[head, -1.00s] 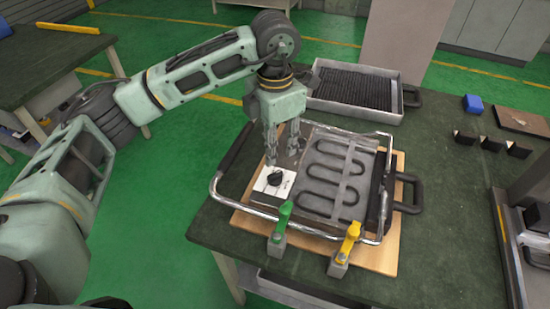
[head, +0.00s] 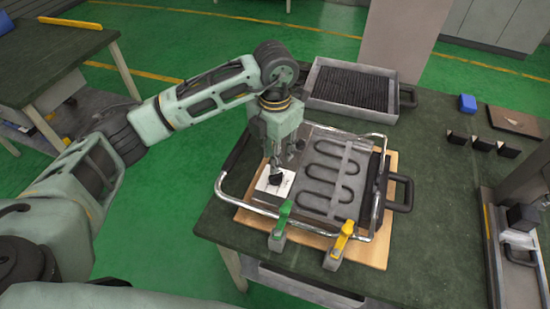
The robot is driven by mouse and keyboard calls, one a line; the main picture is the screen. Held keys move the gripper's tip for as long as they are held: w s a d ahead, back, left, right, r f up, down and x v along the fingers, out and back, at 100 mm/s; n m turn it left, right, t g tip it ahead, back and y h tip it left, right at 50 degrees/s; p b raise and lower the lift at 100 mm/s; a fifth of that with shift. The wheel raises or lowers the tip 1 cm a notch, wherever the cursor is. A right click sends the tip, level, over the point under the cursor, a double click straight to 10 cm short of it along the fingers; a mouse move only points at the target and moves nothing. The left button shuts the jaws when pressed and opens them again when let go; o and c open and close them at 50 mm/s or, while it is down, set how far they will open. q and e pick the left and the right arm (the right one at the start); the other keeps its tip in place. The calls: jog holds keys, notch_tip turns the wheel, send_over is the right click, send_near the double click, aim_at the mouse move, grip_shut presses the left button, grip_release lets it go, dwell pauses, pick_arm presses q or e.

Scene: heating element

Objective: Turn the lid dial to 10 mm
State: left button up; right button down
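The lid dial (head: 275,179) is a small black knob on a white plate (head: 265,189) at the left of the heating element unit (head: 330,178). The marks on the plate are too small to read. My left gripper (head: 277,168) points down right at the dial, with its fingertips at or just above the knob. I cannot tell whether the fingers touch it or how far apart they are. The unit has a metal frame, a winding dark element and black handles, and it lies on a wooden board (head: 374,253). My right gripper is not in view.
A green-handled clamp (head: 281,222) and a yellow-handled clamp (head: 340,245) stand at the front edge of the unit. A tray with a ribbed black plate (head: 352,88) lies behind. A blue block (head: 467,103) and several black-and-white blocks lie right on the green table (head: 430,215).

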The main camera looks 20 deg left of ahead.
aim_at(276, 177)
pick_arm(q)
notch_tip(276, 177, down, 8)
jog(key=shift+r+p, duration=0.1)
jog(key=shift+p, duration=0.65)
jog(key=shift+c, duration=0.6)
grip_shut()
